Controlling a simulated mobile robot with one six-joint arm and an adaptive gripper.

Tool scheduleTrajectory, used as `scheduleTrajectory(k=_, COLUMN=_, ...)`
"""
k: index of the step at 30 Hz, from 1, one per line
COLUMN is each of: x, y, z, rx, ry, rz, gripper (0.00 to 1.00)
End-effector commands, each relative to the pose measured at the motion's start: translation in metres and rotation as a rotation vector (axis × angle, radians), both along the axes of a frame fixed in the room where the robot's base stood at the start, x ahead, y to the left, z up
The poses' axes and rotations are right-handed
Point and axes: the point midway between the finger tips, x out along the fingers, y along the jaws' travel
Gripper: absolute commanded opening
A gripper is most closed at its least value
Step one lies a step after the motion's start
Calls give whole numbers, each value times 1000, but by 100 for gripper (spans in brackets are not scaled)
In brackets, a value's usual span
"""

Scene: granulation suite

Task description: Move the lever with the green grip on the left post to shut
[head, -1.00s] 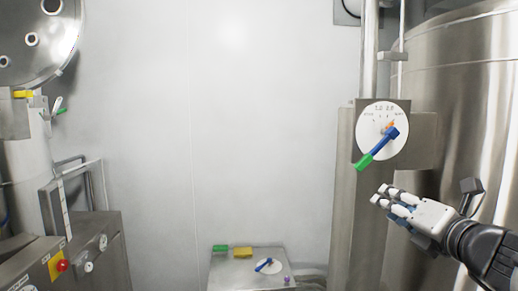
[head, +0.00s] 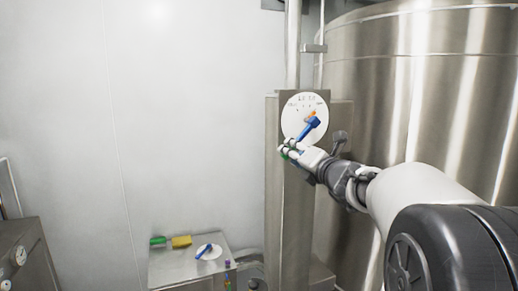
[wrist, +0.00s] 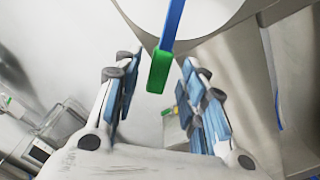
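A blue lever (head: 308,128) with an orange tip crosses a white dial (head: 292,112) on a grey steel post (head: 285,220). It slants from upper right to lower left; the dial's lettering is too small to read. Its green grip (wrist: 158,72) hangs at the lower end. My gripper (head: 287,149) is at that end and partly hides the grip in the head view. In the wrist view my gripper (wrist: 157,68) is open, with the green grip between its spread fingers. Gaps show on both sides of the grip.
A large steel vessel (head: 430,90) stands right of the post, close behind my arm. A dark handle (head: 340,138) sticks out just right of the dial. A low steel box (head: 185,270) with green and yellow blocks and a small blue lever stands lower left. Free wall lies left.

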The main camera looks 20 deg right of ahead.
Motion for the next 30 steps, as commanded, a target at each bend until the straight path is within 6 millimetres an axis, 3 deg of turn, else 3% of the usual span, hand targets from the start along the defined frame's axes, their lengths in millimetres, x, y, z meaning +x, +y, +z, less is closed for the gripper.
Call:
scheduleTrajectory(k=6, x=26, y=1, z=0, rx=0, ry=1, rz=1, gripper=38)
scheduleTrajectory(k=17, x=31, y=1, z=0, rx=0, ry=0, rz=0, gripper=38)
scheduleTrajectory(k=30, x=31, y=1, z=0, rx=-1, ry=1, rz=1, gripper=10)
